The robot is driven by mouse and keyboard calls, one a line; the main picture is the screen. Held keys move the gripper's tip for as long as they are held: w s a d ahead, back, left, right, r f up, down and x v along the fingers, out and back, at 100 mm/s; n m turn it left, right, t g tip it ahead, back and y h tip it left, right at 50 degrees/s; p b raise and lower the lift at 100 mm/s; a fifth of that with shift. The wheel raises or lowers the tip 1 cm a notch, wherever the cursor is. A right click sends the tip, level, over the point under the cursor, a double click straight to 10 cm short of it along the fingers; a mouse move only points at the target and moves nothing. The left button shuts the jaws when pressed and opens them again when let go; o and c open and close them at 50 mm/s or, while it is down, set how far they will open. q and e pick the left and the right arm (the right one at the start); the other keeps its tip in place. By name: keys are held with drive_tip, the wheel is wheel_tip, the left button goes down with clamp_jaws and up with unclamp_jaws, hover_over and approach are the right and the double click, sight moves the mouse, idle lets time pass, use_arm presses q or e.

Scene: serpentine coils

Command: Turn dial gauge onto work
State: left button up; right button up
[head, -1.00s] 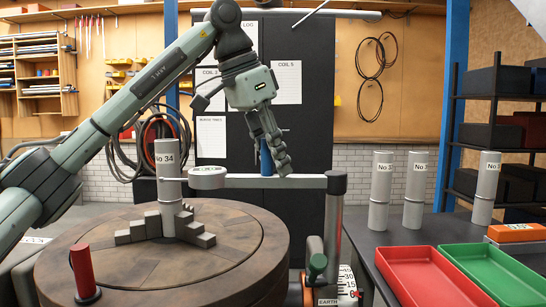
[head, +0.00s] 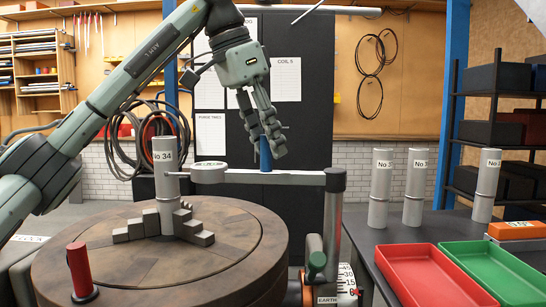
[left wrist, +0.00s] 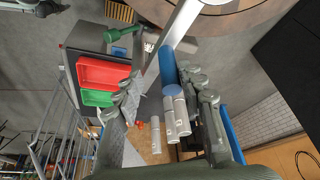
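In the head view the dial gauge (head: 209,173) is a round grey head at the left end of a horizontal swing arm (head: 298,178). A thin stem points left at the grey cylinder No 34 (head: 165,158), which stands upright on the round table; I cannot tell whether it touches. A blue handle (head: 265,153) stands on the swing arm. My left gripper (head: 267,144) is open, its fingers spread at the handle's upper part. In the left wrist view the blue handle (left wrist: 167,68) lies between the fingers. My right gripper is not in view.
The round table (head: 130,262) carries grey stepped blocks (head: 190,228) and a red handle (head: 80,268). A post (head: 335,215) carries the swing arm, with a green-knobbed lever (head: 317,262) below. Several grey cylinders (head: 415,188), a red tray (head: 425,277) and a green tray (head: 490,272) are right.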

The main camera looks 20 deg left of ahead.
use_arm(q)
drive_tip(key=s+a, duration=0.8)
drive_tip(key=s, duration=0.1)
drive_tip(key=shift+a+r, duration=0.2)
drive_tip(key=shift+r, duration=0.25)
drive_tip(key=shift+c, duration=0.3)
